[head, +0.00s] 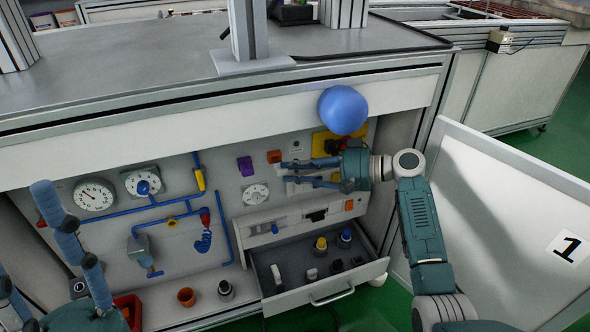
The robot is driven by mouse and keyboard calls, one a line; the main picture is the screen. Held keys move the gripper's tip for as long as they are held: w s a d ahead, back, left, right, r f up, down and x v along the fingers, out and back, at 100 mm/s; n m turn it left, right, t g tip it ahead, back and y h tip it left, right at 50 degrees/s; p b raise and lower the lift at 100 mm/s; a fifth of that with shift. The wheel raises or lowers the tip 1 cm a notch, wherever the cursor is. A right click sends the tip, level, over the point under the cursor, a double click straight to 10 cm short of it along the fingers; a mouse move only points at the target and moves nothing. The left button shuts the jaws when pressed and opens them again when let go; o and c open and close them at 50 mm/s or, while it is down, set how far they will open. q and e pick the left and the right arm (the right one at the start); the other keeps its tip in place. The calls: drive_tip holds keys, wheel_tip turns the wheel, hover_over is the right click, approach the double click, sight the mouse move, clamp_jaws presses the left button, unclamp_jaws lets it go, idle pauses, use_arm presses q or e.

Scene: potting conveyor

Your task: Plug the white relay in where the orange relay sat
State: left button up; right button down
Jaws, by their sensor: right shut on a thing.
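My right gripper (288,173) reaches in from the right in front of the cabinet's back panel. It is shut on a small pale thing between its fingers, which looks like the white relay; the fingers hide most of it. I cannot tell if it touches the panel. An orange block (274,156) sits on the panel just above the fingertips, beside a purple block (246,166). A smaller orange block (349,205) is on the white strip below, right of a black part (316,215). My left gripper (70,238) is at the lower left, apart from these; its jaw opening is unclear.
An open drawer (289,307) with several knobs and plugs juts out below the gripper. The cabinet door (508,205) stands open at right. A blue ball (343,110) hangs before the top edge. Gauges and blue pipes (160,209) fill the panel's left.

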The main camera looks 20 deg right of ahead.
drive_tip(key=shift+p, duration=0.3)
idle(0.8)
drive_tip(key=shift+w+a+b, duration=0.1)
drive_tip(key=shift+w+b, duration=0.7)
drive_tip(key=shift+w, duration=0.5)
drive_tip(key=c, duration=1.5)
unclamp_jaws()
drive_tip(key=shift+o, duration=0.2)
drive_tip(key=v, duration=0.7)
drive_tip(key=shift+s, duration=0.1)
